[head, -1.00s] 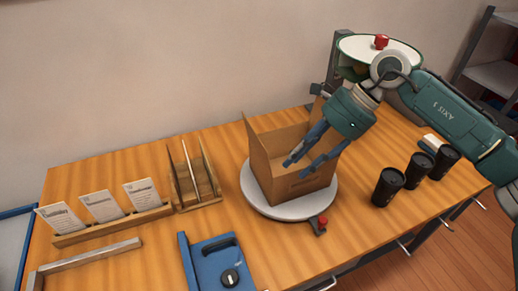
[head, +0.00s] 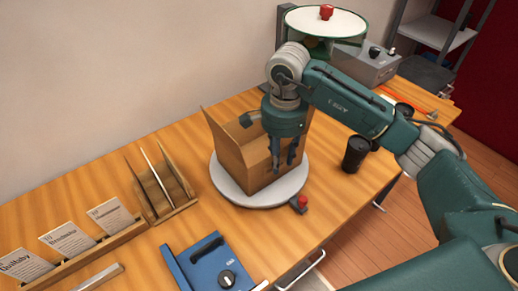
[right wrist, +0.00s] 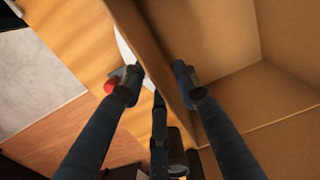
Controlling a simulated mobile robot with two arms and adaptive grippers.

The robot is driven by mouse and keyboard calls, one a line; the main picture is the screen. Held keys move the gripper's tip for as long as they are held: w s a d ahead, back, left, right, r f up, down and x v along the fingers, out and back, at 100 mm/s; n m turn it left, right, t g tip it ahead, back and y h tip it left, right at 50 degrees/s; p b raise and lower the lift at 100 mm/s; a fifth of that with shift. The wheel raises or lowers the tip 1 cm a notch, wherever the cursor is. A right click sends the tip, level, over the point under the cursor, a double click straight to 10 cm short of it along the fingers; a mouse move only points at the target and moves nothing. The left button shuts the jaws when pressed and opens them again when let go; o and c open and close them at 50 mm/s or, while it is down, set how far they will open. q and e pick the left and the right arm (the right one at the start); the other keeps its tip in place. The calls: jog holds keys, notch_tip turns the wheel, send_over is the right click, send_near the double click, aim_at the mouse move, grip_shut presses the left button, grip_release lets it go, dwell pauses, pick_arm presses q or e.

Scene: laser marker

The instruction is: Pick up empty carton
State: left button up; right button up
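The open-topped brown carton (head: 229,150) sits on a round white turntable (head: 238,195) in the middle of the table. My right gripper (head: 284,158) points down at the carton's near right side. In the right wrist view my right gripper (right wrist: 157,80) is open and straddles a carton wall (right wrist: 160,60). One finger is inside the carton and the other is outside, with a gap visible on the outer side. The carton's interior (right wrist: 215,40) looks empty where it shows. My arm hides part of the carton's far right side. My left gripper is not in view.
A red knob (head: 302,201) sticks out at the turntable's front. A black cup (head: 356,154) stands to the right, another (head: 404,110) partly behind my arm. A blue device (head: 207,262), a wooden rack (head: 170,208) and a card holder (head: 98,240) are to the left.

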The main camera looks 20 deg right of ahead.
notch_tip(320, 180, down, 4)
jog(key=shift+a+f+p, duration=0.1)
jog(key=shift+p, duration=1.15)
jog(key=shift+f, duration=0.65)
grip_shut()
